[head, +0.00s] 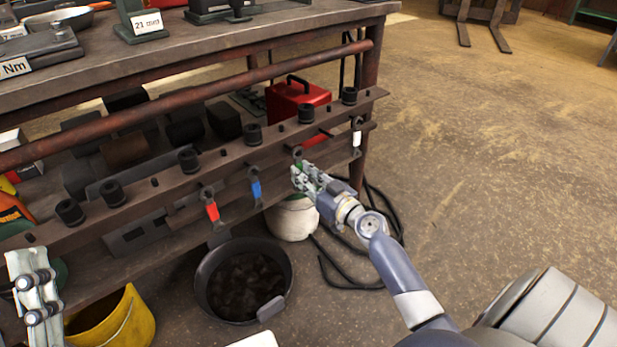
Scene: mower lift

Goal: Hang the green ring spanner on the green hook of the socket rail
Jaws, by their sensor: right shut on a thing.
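The socket rail (225,165) runs along the front of the bench below the worktop. My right gripper (303,178) is at the rail, right of the blue-marked spanner, and is shut on the green ring spanner (299,168). Only a little green shows between the fingers; the rest of the spanner is hidden. A small dark ring-like end (297,152) shows just above the fingertips, at the rail; I cannot tell whether it is around the hook. The green hook itself is not clearly visible. My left gripper (38,297) is at the lower left, apart from the rail; its jaw opening is unclear.
Spanners marked red (212,210), blue (256,190) and white (357,138) hang on the rail. Several black sockets (189,160) stand along it. A black pan (243,280), a yellow bucket (115,318) and dark cables (345,275) lie below.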

